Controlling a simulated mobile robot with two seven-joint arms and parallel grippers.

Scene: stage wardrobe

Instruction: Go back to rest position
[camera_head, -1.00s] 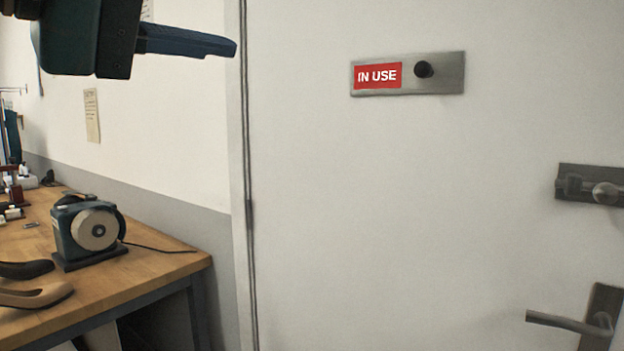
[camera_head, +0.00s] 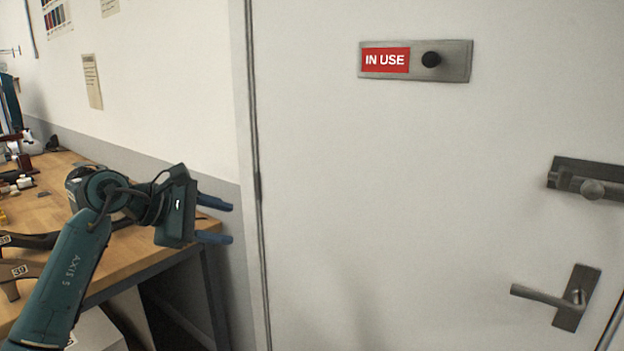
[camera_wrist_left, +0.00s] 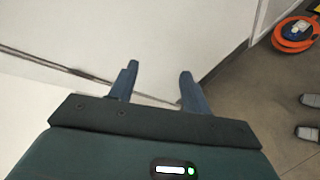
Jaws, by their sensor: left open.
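My left gripper (camera_head: 222,221) is in the left part of the head view, in front of the workbench's right end and left of the door. Its two blue fingers are apart with nothing between them. The left wrist view also shows the open, empty fingers (camera_wrist_left: 158,90), with white surfaces and the floor beyond. The white door (camera_head: 420,200) bears a sliding sign (camera_head: 415,61) with a black knob, reading "IN USE" on red. The gripper is apart from the sign, well below and left of it. My right gripper is in neither view.
The door has a latch (camera_head: 590,182) and a lever handle (camera_head: 553,297) at the right. An orange cable reel (camera_wrist_left: 292,36) and shoes (camera_wrist_left: 308,132) are on the floor.

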